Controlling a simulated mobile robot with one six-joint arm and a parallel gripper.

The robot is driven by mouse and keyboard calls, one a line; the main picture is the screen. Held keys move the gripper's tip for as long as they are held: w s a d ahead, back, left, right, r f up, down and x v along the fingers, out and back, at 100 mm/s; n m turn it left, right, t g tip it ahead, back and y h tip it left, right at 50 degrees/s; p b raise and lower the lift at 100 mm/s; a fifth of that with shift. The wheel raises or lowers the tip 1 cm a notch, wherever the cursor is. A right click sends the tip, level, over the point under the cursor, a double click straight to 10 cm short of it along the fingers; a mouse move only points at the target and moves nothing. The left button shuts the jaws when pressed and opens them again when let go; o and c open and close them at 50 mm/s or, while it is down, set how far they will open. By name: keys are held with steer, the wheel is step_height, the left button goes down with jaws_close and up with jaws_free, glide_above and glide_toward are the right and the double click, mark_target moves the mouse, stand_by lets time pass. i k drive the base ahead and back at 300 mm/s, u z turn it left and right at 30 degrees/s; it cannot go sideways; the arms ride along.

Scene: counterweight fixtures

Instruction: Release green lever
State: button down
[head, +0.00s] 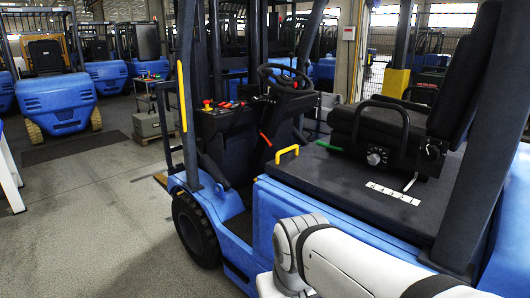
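A blue forklift (330,226) stands in front of me. Several small coloured controls (226,105) sit on its dark dashboard, left of the steering wheel (286,78). A red lever (266,139) stands below the steering wheel. My white arm reaches in at the bottom right, over the forklift's side. My gripper is out of view.
A yellow handle (287,152) is on the forklift's body beside the black seat (378,128). Dark posts (478,130) frame the cab and partly block access. Other forklifts (56,95) are parked behind. The grey floor (100,225) at left is mostly clear.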

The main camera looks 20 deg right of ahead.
mark_target(346, 148)
steer(key=z, duration=0.15)
steer(key=i, duration=0.9)
steer(key=u, duration=0.05)
